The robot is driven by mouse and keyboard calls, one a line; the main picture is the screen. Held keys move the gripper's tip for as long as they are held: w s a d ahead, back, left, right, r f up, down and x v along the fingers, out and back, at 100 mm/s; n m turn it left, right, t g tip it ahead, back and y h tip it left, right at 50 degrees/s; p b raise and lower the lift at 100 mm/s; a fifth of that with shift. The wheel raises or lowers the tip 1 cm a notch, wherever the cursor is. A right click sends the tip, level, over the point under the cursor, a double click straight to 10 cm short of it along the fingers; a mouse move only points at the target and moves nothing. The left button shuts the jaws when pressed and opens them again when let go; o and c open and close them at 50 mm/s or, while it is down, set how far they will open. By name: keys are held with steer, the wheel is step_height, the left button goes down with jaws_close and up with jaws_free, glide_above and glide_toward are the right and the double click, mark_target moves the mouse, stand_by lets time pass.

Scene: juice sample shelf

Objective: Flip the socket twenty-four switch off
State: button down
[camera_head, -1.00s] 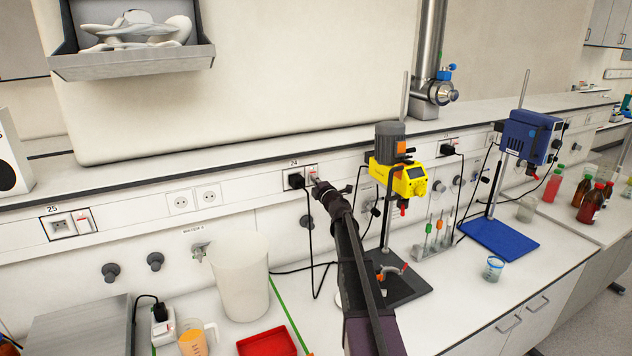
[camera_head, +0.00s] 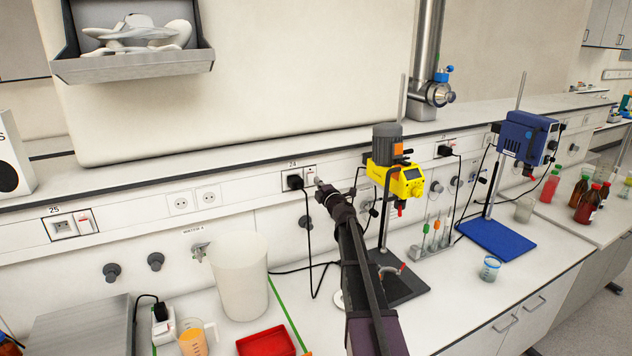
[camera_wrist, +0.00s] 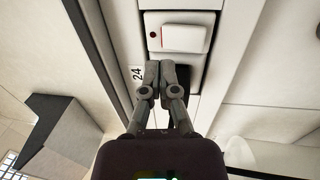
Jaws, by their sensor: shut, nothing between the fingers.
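The socket twenty-four unit (camera_head: 301,179) is on the wall panel behind the bench, with a black plug (camera_head: 294,182) at its left. Its white rocker switch (camera_head: 310,174) is at the right of the unit. In the wrist view the switch (camera_wrist: 185,38) fills the upper middle, with a dark red dot near its left end and the label 24 (camera_wrist: 137,73) below left. My gripper (camera_head: 319,184) is shut and empty, its fingertips together (camera_wrist: 160,68) just below the switch in the wrist view. They appear apart from the switch. The fingers partly hide the socket below it.
The socket 25 unit (camera_head: 68,225) is further left. A yellow stirrer (camera_head: 398,178) on a stand is close to the right of my arm. A white bucket (camera_head: 239,275), a red tray (camera_head: 266,343) and an orange-filled beaker (camera_head: 193,338) stand on the bench.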

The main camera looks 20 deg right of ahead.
steer(key=s+r+p, duration=0.1)
steer(key=s, duration=0.9)
steer(key=shift+d+r, duration=0.15)
steer(key=shift+r, duration=0.05)
stand_by(0.3)
